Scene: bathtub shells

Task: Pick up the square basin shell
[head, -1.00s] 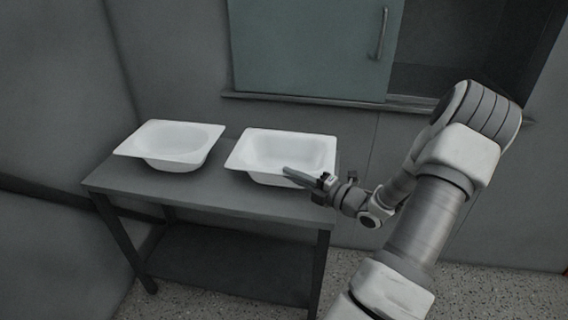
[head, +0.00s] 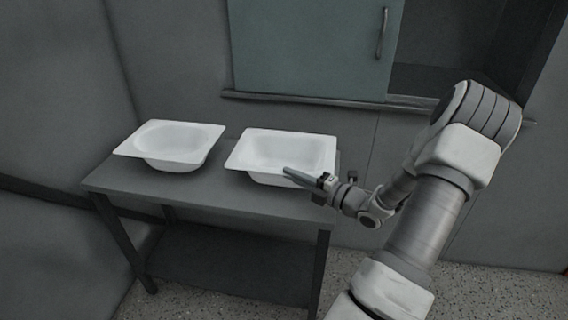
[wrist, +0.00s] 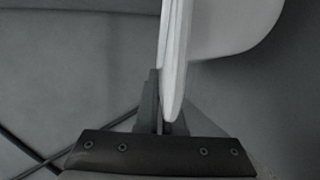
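The square basin shell (head: 290,150) is white, with a rectangular hollow. It sits upright at the right of the grey table. My gripper (head: 322,181) is at its front right corner, reaching in from the right. In the wrist view, the shell's pale rim (wrist: 173,60) runs edge-on down to my gripper (wrist: 162,115). The fingers look closed together around the rim, though the far finger is mostly hidden behind it. In the head view, the shell shows no clear gap from the table.
A second white shell (head: 172,142) with an oval hollow sits on the left of the table (head: 215,197). A strip of bare table separates the shells. A wall cabinet (head: 310,45) with a ledge (head: 300,98) is behind. Walls stand behind and to the left.

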